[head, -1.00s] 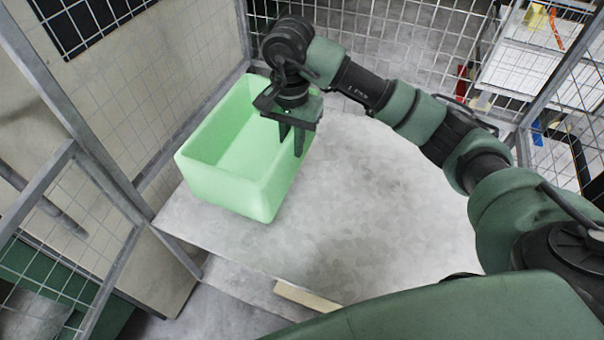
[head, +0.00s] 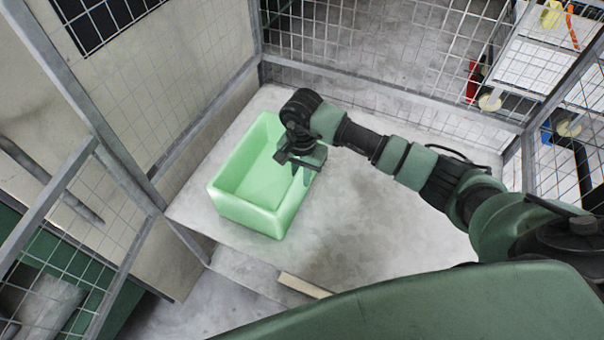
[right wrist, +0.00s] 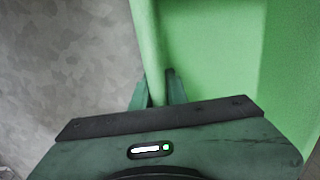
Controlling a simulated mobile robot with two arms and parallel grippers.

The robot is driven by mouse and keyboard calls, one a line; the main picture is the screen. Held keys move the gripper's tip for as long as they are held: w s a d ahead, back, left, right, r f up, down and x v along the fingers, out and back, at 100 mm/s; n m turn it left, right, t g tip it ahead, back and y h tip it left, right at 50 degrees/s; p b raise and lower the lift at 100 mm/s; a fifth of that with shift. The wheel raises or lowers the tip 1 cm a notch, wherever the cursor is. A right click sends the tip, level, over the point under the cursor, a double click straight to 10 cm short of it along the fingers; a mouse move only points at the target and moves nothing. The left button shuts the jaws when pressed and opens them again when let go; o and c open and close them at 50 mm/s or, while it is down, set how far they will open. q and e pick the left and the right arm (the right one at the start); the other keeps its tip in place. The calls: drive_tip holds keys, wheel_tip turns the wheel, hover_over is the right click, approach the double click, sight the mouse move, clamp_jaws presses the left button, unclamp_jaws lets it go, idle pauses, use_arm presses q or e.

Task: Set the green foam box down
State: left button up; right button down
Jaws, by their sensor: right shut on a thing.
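The green foam box (head: 242,211) is an open-topped, light green tub at the left part of the grey tabletop (head: 375,225) in the head view. My right gripper (head: 304,183) is shut on its right-hand wall. In the right wrist view the fingers of the gripper (right wrist: 158,88) straddle the wall of the box (right wrist: 149,45), one on each side. The box looks upright and empty inside. Its underside is hidden, so I cannot tell whether it touches the tabletop or hangs just above it. My left gripper is not in view.
Wire mesh fence panels (head: 395,95) stand behind the table, and a beige wall panel (head: 165,75) with mesh is at the left. A pale strip (head: 303,286) lies by the front edge. The tabletop right of the box is clear.

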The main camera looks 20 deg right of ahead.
drive_tip(key=shift+f, duration=0.1)
drive_tip(key=c, duration=1.4)
unclamp_jaws()
drive_tip(key=shift+r, duration=0.2)
drive_tip(key=shift+w+r, duration=0.1)
drive_tip(key=shift+r, duration=0.2)
wheel_tip(320, 180, up, 10)
drive_tip(key=b, duration=0.4)
drive_tip(key=shift+r, duration=0.65)
